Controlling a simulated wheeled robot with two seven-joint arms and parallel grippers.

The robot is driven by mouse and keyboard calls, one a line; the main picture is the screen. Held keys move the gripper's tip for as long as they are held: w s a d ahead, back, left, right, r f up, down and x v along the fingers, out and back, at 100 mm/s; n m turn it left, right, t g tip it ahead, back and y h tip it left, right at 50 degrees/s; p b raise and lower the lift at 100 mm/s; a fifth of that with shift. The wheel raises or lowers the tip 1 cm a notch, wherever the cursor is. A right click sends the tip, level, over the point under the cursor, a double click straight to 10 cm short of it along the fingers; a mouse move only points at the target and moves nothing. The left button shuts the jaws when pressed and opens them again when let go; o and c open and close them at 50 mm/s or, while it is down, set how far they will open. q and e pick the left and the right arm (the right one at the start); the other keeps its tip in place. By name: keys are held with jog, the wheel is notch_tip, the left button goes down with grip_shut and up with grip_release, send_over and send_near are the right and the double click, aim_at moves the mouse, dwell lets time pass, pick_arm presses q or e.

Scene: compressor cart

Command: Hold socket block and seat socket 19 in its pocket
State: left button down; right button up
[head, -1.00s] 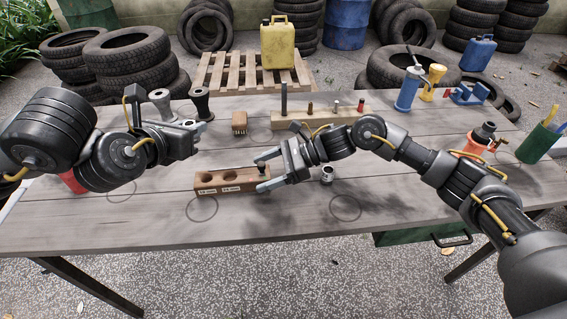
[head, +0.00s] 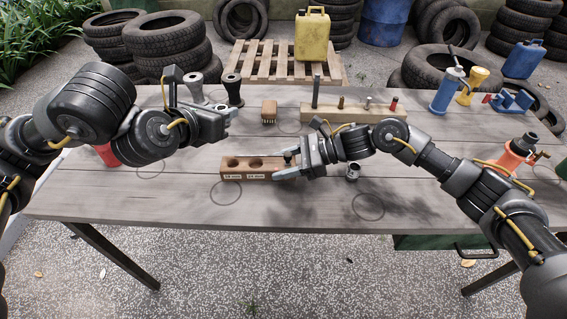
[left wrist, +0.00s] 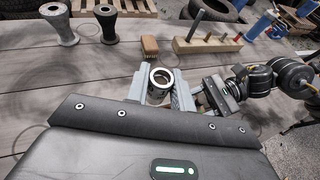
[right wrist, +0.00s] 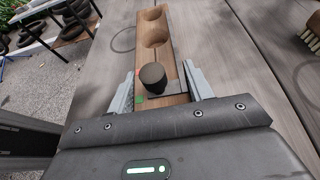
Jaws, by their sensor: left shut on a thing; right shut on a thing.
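The wooden socket block (head: 247,176) lies on the table with two empty round pockets toward its left end and pale labels on its front. A dark round piece (right wrist: 153,78) stands at its other end, between my right fingers. My right gripper (head: 286,166) is shut across that end of the block, one finger on each long side (right wrist: 160,92). My left gripper (head: 229,113) is shut on a silver hollow socket (left wrist: 161,80), held above the table behind the block. The socket's size mark cannot be read, and the head view hardly shows it.
Another small socket (head: 352,172) stands right of my right gripper. An orange tool (head: 515,155) stands at the right. The table front is clear.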

pick_arm(q)
send_over(243, 158)
jog(key=s+a, duration=0.2)
jog(key=a, duration=0.2)
notch_tip(243, 158, down, 7)
jog(key=shift+s+f, duration=0.15)
jog(key=shift+f, duration=0.65)
jog(key=shift+a+f+m+g+h, duration=0.1)
jog(key=shift+m+g+h, duration=0.2)
jog(key=shift+h, duration=0.1)
jog(key=shift+w+r+m+g+h, duration=0.3)
jog(key=shift+m+h, duration=0.2)
jog(key=shift+m, duration=0.1)
jog(key=r+m+g+h, duration=0.1)
jog(key=r+m+h, duration=0.1)
jog(key=d+r+m+g+h, duration=0.1)
jog(key=shift+w+r+g, duration=0.25)
jog(key=shift+r+g, duration=0.05)
jog(key=shift+r, duration=0.05)
jog(key=shift+s+d+r+m+g+h, duration=0.15)
jog(key=shift+s+d+m+g+h, duration=0.15)
jog(key=shift+m+g, duration=0.3)
notch_tip(243, 158, down, 10)
jog(key=shift+r, duration=0.1)
jog(key=shift+s+f, duration=0.1)
jog(key=shift+f, duration=0.15)
